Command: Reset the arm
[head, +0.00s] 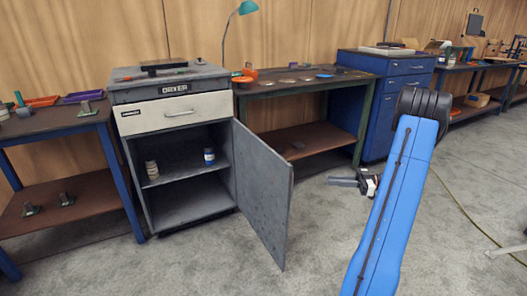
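My blue arm (395,200) rises from the bottom right of the head view to a dark joint near the right-hand workbenches. My gripper (335,181) shows left of the arm, pointing left, over the grey floor in front of the green-legged bench. It is small and dark in the view, so I cannot tell whether its fingers are apart. I see nothing clearly held in it. The arm hides part of the gripper's mounting.
A grey cabinet (134,180) stands at left with its door (262,195) swung open. Small containers sit on its inner shelf. A bench (300,85) with a green lamp (247,8) and a blue cabinet (390,66) line the wall. The floor (315,240) in front is mostly clear.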

